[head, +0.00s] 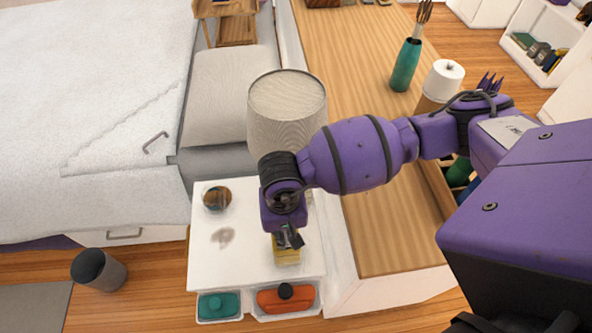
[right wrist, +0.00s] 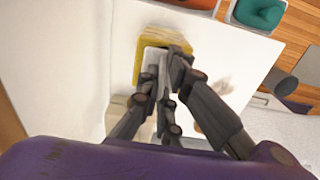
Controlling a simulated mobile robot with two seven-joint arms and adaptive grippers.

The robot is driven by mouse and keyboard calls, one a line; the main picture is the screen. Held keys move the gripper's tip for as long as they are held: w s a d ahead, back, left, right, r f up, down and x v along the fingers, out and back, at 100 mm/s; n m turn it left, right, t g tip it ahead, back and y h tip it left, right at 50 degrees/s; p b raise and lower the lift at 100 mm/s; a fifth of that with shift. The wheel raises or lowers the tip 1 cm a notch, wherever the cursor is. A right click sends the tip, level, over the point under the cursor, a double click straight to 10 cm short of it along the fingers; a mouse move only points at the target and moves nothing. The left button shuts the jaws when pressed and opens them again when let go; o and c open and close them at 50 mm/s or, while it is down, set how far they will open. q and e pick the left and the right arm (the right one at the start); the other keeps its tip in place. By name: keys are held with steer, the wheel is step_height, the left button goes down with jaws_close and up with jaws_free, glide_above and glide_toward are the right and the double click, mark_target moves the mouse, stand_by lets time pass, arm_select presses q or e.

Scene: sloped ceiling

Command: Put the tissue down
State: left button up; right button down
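The tissue (head: 286,257) is a yellow pack with a pale top, over the front part of the white nightstand (head: 208,262). It also shows in the right wrist view (right wrist: 150,45). My right gripper (head: 290,239) points down at it, and in the right wrist view its fingertips (right wrist: 166,68) are close together on the pack's pale top, with a thin pale strip between them. I cannot tell whether the pack's underside touches the nightstand. My left gripper is out of view.
A round brown-topped item (head: 217,198) and a grey-brown mark (head: 222,238) are on the nightstand's left. A lamp (head: 287,105) stands behind. Open drawers hold a teal item (head: 218,306) and an orange item (head: 286,299). A dark bin (head: 98,268) stands left.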

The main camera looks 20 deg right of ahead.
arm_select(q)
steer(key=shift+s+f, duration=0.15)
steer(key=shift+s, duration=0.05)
arm_select(e)
steer(key=shift+f, duration=0.15)
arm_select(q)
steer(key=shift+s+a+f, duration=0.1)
arm_select(e)
steer(key=c, duration=1.9)
jaws_free()
steer(key=shift+c, duration=0.2)
steer(key=shift+r, duration=0.5)
step_height(320, 180, up, 10)
steer(key=shift+w+r, duration=0.1)
steer(key=shift+r, duration=0.15)
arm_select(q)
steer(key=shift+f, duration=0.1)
arm_select(e)
steer(key=shift+r, duration=0.5)
